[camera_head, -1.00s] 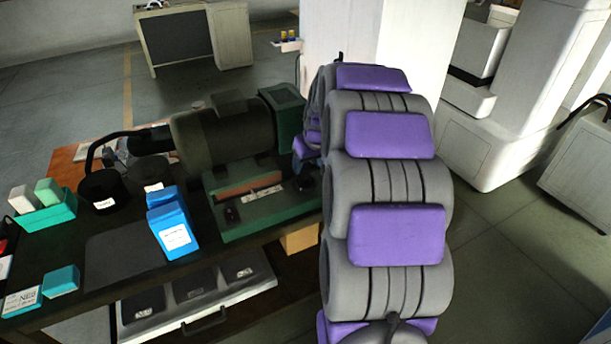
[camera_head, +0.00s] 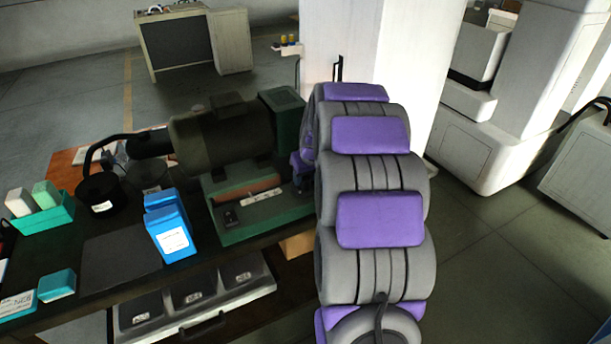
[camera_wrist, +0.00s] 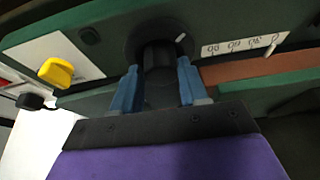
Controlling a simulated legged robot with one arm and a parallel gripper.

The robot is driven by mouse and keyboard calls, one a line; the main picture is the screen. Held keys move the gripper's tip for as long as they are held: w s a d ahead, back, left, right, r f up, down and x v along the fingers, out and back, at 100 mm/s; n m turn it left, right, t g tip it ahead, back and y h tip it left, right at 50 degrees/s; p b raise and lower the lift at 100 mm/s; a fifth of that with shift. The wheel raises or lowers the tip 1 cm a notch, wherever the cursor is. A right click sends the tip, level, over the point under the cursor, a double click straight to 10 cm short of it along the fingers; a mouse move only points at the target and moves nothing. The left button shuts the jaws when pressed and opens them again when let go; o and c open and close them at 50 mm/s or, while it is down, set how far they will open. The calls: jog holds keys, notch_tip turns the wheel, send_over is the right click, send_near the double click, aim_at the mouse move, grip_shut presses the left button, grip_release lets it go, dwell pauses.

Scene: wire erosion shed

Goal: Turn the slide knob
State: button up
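In the wrist view the slide knob (camera_wrist: 158,62) is a dark round knob on a dark disc, set in a green machine panel, with a small white mark on the disc's upper right. My gripper (camera_wrist: 158,68) has two blue fingers, one on each side of the knob, spread to about the knob's width. I cannot tell whether they touch it. In the head view the green machine (camera_head: 262,215) stands on the dark bench. My purple and grey arm reaches to its right end and hides my gripper and the knob.
A white plate with figures (camera_wrist: 240,44) lies right of the knob. A yellow knob (camera_wrist: 57,72) and a black knob (camera_wrist: 32,102) lie left. Floor (camera_head: 500,260) is clear at right.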

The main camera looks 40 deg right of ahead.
jog(key=c, duration=0.6)
jog(key=shift+a+p, duration=0.1)
jog(key=shift+p, duration=0.35)
jog(key=m+p, duration=0.2)
jog(key=m+h+p, duration=0.1)
jog(key=m+p, duration=0.1)
jog(key=shift+r+g+p, duration=0.2)
jog(key=shift+g+p, duration=0.1)
jog(key=m+p, duration=0.1)
jog(key=m, duration=0.1)
jog(key=m+g+h+p, duration=0.1)
jog(key=m+p, duration=0.1)
jog(key=shift+w+a+f+m+h+p, duration=0.1)
jog(key=shift+m+h+p, duration=0.2)
jog(key=m, duration=0.1)
jog(key=m+g, duration=0.1)
jog(key=shift+w+f+m+h, duration=0.1)
jog(key=shift+w+m+h, duration=0.05)
jog(key=shift+m+h, duration=0.15)
jog(key=m+g, duration=0.1)
jog(key=m, duration=0.1)
jog(key=shift+f+m, duration=0.1)
jog(key=shift+m, duration=0.3)
jog(key=m+g+b, duration=0.1)
jog(key=m, duration=0.1)
jog(key=m+g+b, duration=0.1)
jog(key=m+b, duration=0.1)
jog(key=shift+w+m, duration=0.2)
jog(key=shift+m, duration=0.2)
jog(key=shift+a, duration=0.1)
